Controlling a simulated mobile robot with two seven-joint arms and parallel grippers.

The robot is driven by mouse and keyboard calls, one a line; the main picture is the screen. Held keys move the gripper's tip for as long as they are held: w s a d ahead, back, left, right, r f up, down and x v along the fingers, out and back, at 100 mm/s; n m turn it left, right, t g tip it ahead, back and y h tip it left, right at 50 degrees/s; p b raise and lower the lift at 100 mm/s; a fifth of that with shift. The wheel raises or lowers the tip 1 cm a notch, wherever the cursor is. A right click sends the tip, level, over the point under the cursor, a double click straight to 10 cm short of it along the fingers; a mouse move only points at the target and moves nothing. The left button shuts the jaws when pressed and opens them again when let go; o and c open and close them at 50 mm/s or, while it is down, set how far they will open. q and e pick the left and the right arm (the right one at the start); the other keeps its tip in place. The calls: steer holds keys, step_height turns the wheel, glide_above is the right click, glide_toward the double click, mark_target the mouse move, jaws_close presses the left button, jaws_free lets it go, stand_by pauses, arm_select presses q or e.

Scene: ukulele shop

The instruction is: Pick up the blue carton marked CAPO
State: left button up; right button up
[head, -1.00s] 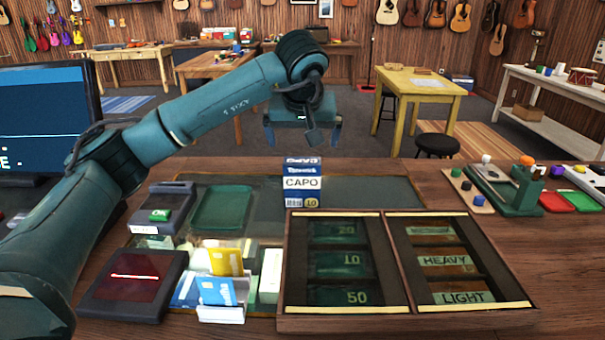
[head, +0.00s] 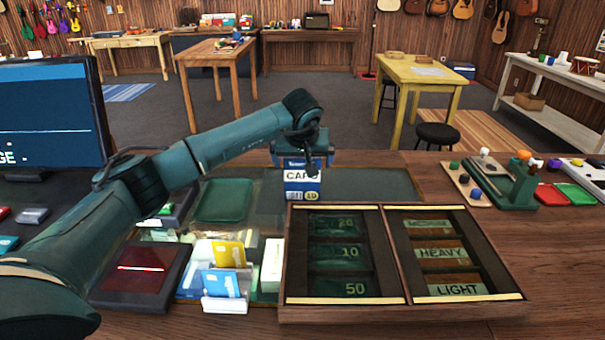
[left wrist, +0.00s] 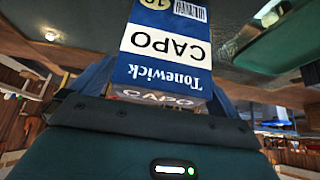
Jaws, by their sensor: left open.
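The blue and white carton marked CAPO (head: 302,188) stands upright on the counter mat, behind the wooden tray. My left gripper (head: 303,162) is open at the top of the carton, and its body and wrist hide the carton's upper part in the head view. In the left wrist view the carton (left wrist: 165,45) appears upside down, with its top end close to the gripper (left wrist: 150,95). The fingers are mostly hidden there, so I cannot tell whether they touch the carton. My right gripper is not in view.
A wooden tray (head: 398,312) with labelled compartments lies in front of the carton. A green tray (head: 224,201) and a white holder with cards (head: 224,304) are to the left. A green stand (head: 510,190) is at the right. The counter at the far right front is clear.

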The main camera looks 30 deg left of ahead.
arm_select(q)
steer(key=shift+f, duration=0.15)
steer(key=c, duration=1.1)
